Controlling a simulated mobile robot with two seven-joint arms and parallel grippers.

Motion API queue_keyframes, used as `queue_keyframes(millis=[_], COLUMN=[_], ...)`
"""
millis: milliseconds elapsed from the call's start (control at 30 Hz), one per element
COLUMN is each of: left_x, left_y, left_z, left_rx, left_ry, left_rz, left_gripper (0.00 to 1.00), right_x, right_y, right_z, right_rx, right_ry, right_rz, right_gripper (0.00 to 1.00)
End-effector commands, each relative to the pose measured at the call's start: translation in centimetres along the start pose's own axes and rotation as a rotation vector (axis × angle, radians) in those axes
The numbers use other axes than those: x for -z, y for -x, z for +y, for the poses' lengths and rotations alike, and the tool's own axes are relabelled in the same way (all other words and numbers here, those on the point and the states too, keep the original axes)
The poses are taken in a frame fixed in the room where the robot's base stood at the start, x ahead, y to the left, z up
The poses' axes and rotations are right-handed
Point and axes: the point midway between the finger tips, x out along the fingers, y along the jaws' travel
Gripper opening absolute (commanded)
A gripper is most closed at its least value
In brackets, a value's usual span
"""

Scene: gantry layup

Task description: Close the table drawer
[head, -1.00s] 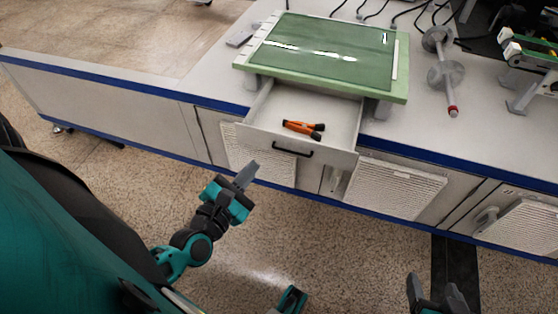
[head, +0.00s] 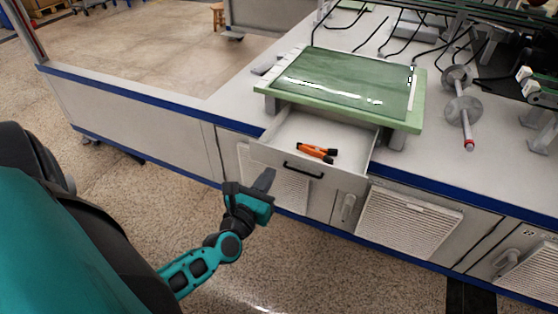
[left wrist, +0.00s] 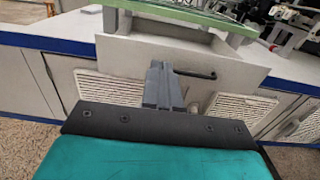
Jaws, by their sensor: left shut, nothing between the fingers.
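The table drawer (head: 335,178) stands pulled out below the green-topped board, with its grey front panel and black bar handle (head: 303,170) facing me. Its front also shows in the left wrist view (left wrist: 232,80), with the handle (left wrist: 196,75) just right of the fingers. My left gripper (head: 265,179) is shut and empty. It points at the left part of the drawer front, below and left of the handle in the head view. I cannot tell whether the fingertips (left wrist: 163,66) touch the panel. My right gripper is not in view.
An orange and black tool (head: 317,152) lies in the drawer. The green board (head: 345,83) rests on the table above it. White vented panels (head: 408,224) line the table front. The floor in front is clear.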

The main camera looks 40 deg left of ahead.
Motion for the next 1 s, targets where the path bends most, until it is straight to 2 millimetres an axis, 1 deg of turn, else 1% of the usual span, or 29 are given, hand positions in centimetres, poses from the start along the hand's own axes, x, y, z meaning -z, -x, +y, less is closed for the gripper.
queue_keyframes(millis=[33, 200, 300, 400, 600, 1000], left_x=[-0.1, 0.0, 0.0, 0.0, 0.0, 0.0], left_y=[-1.2, -4.1, -5.3, -6.2, -6.7, -6.7], left_z=[0.0, 0.0, 0.0, 0.0, 0.0, 0.0], left_rx=[-0.002, -0.001, -0.001, 0.000, 0.000, 0.001], left_ry=[0.001, 0.000, -0.001, -0.001, -0.002, -0.002], left_rz=[-0.004, -0.002, -0.002, 0.000, 0.001, 0.000], left_gripper=[0.00, 0.00, 0.00, 0.00, 0.00, 0.00], right_x=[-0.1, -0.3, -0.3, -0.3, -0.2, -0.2], right_y=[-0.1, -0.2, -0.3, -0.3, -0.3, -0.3], right_z=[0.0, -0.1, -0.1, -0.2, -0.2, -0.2], right_rx=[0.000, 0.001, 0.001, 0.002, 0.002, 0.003], right_ry=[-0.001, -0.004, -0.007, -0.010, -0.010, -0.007], right_rz=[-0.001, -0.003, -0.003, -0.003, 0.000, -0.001], right_gripper=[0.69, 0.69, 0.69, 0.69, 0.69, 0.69])
